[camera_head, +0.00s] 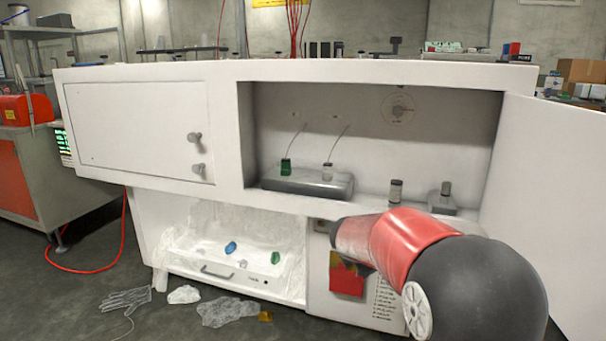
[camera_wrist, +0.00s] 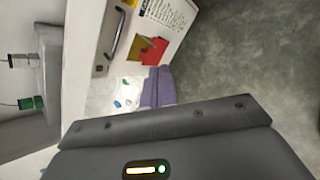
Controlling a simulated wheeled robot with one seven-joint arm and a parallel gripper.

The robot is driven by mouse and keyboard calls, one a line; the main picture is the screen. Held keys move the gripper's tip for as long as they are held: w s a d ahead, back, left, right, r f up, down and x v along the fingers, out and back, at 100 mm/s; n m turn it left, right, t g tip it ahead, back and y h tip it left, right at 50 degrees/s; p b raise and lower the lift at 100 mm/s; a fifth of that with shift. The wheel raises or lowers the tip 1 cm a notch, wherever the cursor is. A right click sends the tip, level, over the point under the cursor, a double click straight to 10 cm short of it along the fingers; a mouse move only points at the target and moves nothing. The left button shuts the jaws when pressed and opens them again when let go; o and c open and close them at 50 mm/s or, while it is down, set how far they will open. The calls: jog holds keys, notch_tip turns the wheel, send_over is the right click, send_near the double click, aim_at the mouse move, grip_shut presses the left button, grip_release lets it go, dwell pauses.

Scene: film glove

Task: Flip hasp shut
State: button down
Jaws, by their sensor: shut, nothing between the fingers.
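I cannot pick out the hasp for certain. Two grey knob-like fittings, an upper one (camera_head: 195,137) and a lower one (camera_head: 198,169), stand out at the right edge of the closed upper left door (camera_head: 135,125). A small dark fitting (camera_wrist: 98,68) sits near the handle (camera_wrist: 117,35) on a white front in the wrist view. My gripper (camera_wrist: 158,86) shows there as two purple-grey fingers side by side, shut and empty. In the head view my arm reaches to the lower right cabinet front (camera_head: 345,305), and the fingertips are hard to make out.
The right upper door (camera_head: 555,170) stands wide open beside my arm. The open bay holds a grey block (camera_head: 305,183) with small vials. A plastic-lined drawer (camera_head: 225,270) holds small coloured items. A glove (camera_head: 126,300) and crumpled film (camera_head: 228,313) lie on the floor.

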jog(key=s+d+r+m, duration=0.3)
jog(key=s+r+m, duration=0.25)
jog(key=s, duration=0.35)
jog(key=s+a+f+m+g+y, duration=0.1)
jog(key=s+m+y, duration=0.1)
jog(key=s+m, duration=0.6)
jog(key=s+a+f+m+g+y, duration=0.1)
jog(key=s+m, duration=0.7)
jog(key=s, duration=1.2)
jog(key=shift+a+f+y, duration=0.15)
jog(key=shift+a+y, duration=0.25)
jog(key=shift+y, duration=0.1)
